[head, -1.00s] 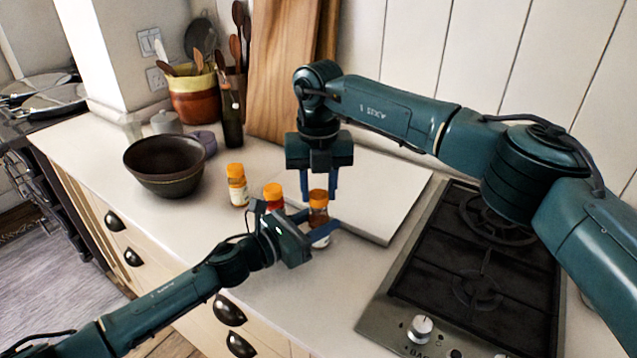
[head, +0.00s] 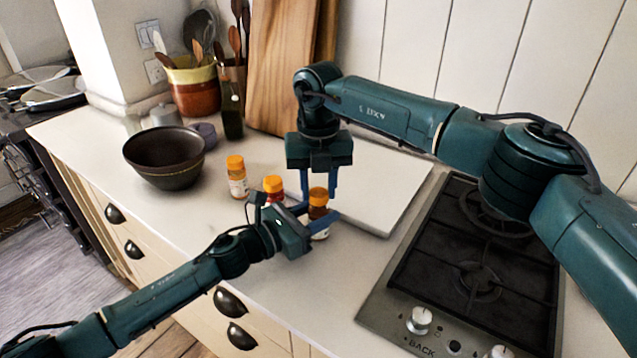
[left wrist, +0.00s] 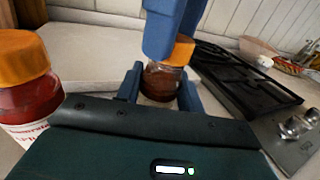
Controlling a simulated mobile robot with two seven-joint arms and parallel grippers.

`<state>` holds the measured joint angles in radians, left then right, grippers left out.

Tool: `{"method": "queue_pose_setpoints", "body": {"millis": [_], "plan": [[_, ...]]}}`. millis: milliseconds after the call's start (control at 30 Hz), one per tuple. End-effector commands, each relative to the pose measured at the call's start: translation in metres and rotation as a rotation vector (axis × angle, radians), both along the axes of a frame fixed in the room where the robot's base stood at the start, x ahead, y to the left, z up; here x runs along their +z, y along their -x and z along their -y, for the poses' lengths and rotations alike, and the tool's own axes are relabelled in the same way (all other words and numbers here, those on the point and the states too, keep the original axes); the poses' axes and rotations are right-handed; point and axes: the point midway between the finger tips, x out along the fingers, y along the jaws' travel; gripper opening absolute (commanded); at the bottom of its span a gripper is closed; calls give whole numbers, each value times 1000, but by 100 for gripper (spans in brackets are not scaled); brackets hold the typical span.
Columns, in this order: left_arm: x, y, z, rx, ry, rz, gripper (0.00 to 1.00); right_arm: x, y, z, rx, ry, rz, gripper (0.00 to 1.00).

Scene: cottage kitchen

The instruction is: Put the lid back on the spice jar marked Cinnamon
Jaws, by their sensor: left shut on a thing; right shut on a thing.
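A jar of brown spice (head: 317,212) stands on the worktop at the front of the white board, its label unreadable here. My left gripper (head: 315,215) is shut around its body from the front left. An orange lid (head: 318,194) is at the jar's mouth, and my right gripper (head: 318,190) points straight down, shut on it. The left wrist view shows the brown jar (left wrist: 160,82) between the left fingers and the lid (left wrist: 181,50) partly hidden by a right finger. I cannot tell whether the lid is fully seated.
A red spice jar (head: 273,186) and a pale-labelled jar (head: 237,180), both orange-lidded, stand left of the held jar; the red one is close to my left gripper. A dark bowl (head: 165,158) is further left. The gas hob (head: 470,270) lies right.

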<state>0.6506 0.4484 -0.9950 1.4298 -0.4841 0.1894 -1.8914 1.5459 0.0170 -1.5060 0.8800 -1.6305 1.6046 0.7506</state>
Motion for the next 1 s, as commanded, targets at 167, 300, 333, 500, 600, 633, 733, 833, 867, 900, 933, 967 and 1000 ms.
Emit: {"method": "queue_pose_setpoints", "body": {"millis": [167, 300, 333, 500, 600, 633, 733, 833, 867, 900, 933, 967, 1000], "plan": [[0, 0, 0, 0, 0, 0, 0, -4, 0, 0, 1, 0, 0, 13], [0, 0, 0, 0, 0, 0, 0, -7, 0, 0, 1, 0, -1, 13], [0, 0, 0, 0, 0, 0, 0, -7, 0, 0, 1, 0, -1, 13], [0, 0, 0, 0, 0, 0, 0, -7, 0, 0, -98, 0, 0, 13], [0, 0, 0, 0, 0, 0, 0, -7, 0, 0, -276, 0, 0, 13], [0, 0, 0, 0, -1, -1, 0, -7, 0, 0, -341, 0, 0, 13], [0, 0, 0, 0, -1, -1, 0, -7, 0, 0, -561, 0, 0, 13], [0, 0, 0, 0, -1, -1, 0, -7, 0, 1, -781, 0, 0, 13], [0, 0, 0, 0, -1, -1, 0, -7, 0, 1, -846, 0, 0, 13], [0, 0, 0, 0, -1, -1, 0, -7, 0, 1, -935, 0, 0, 13], [0, 0, 0, 0, -1, -1, 0, -7, 0, 1, -1000, 0, 0, 13], [0, 0, 0, 0, -1, -1, 0, -7, 0, 1, -1066, -1, 0, 13], [0, 0, 0, 0, -1, -1, 0, -7, 0, 1, -1154, 0, 0, 13]]}}
